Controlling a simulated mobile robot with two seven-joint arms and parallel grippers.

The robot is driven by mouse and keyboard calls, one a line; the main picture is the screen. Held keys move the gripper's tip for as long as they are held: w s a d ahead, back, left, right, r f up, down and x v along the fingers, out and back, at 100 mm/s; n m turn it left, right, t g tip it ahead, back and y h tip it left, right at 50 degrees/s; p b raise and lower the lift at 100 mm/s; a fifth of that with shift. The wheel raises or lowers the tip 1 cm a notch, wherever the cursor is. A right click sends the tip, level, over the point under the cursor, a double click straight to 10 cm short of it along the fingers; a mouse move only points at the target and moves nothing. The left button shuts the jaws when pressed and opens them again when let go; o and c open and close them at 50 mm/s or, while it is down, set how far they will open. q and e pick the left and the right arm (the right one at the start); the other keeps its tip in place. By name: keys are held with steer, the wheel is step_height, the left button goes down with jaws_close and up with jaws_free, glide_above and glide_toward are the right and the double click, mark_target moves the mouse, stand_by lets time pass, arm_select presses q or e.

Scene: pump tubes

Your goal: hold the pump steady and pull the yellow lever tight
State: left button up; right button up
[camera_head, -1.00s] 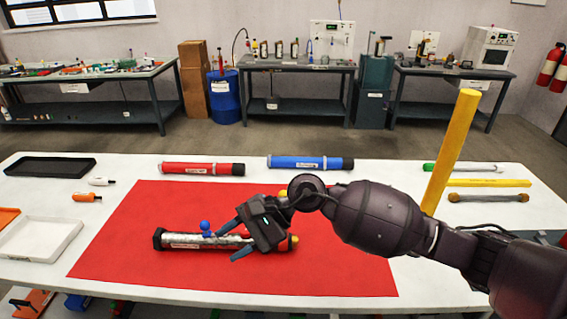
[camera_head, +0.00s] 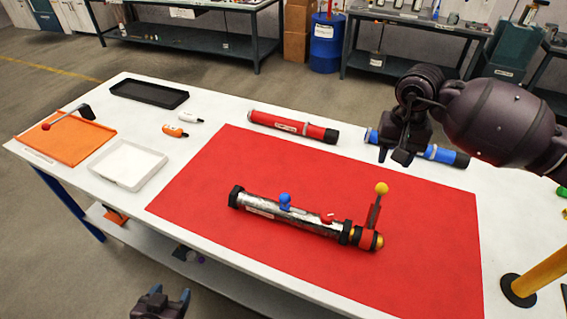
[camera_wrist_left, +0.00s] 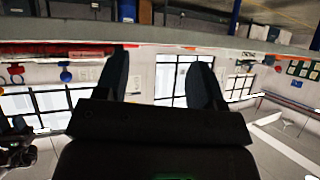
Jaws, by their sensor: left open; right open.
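The pump (camera_head: 290,215) lies on the red mat (camera_head: 225,165), a silver cylinder with black ends, a blue knob (camera_head: 285,200) and a small red part on top. The yellow lever (camera_head: 377,205), with its round yellow knob, stands nearly upright at the pump's right end. My right gripper (camera_head: 395,155) is open and empty above the mat's back edge, behind and apart from the lever. My left gripper (camera_head: 160,303) is open and empty in front of the table's near edge, away from the pump. Its two spread fingers show in the left wrist view (camera_wrist_left: 160,72).
A red cylinder (camera_head: 290,126) and a blue cylinder (camera_head: 445,155) lie behind the mat. A yellow post (camera_head: 540,277) stands at the right. A white tray (camera_head: 128,165), an orange tray (camera_head: 65,137) and a black tray (camera_head: 150,93) are at the left. The mat around the pump is clear.

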arm_select(q)
steer(key=w+d+r+m+t+h, duration=0.2)
steer(key=w+d+r+m+t, duration=0.15)
steer(key=w+r, duration=0.65)
steer(key=w+d+r+m+t+h, duration=0.2)
steer(key=w+d+r+m, duration=0.25)
steer(key=w, duration=1.05)
steer(key=w+d+r+m+g+h, duration=0.1)
steer(key=w+d+r+m+h, duration=0.75)
steer(key=m, duration=0.65)
steer(key=m+g+h, duration=0.1)
steer(key=m+g, duration=1.7)
steer(key=m, duration=1)
glide_toward(286, 197)
steer(key=shift+w+a+f, duration=0.2)
steer(key=shift+w+f, duration=0.1)
steer(key=shift+w, duration=0.2)
steer(key=shift+w+a+f, duration=0.25)
steer(key=shift+w+f, duration=0.1)
steer(key=shift+w, duration=0.15)
steer(key=shift+s+m+g, duration=0.35)
steer(key=shift+s+m, duration=0.1)
steer(key=shift+m, duration=0.35)
steer(key=shift+x, duration=5.4)
steer(key=shift+c, duration=0.3)
